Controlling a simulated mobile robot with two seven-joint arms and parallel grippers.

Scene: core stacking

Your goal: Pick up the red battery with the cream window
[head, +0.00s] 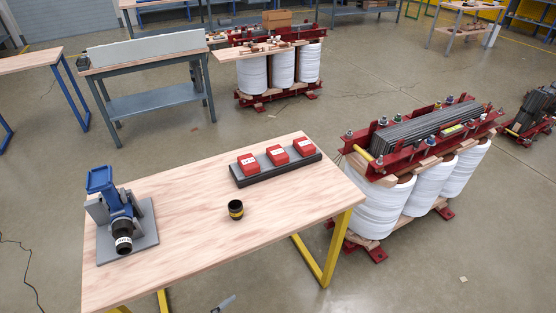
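Three red batteries sit in a row on a dark grey tray (276,172) at the far right part of the wooden table. They are the left red battery (247,165), the middle red battery (277,156) and the right red battery (304,148). Each has a small pale patch on top. The patches are too small to tell which one is cream. Neither of my grippers can be made out in the head view.
A blue tool (103,181) stands on a grey base on the table (180,245) at left. A small black cylinder with a yellow band (236,210) stands in front of the tray. A large transformer with white coils (378,209) stands right of the table. The table's front middle is clear.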

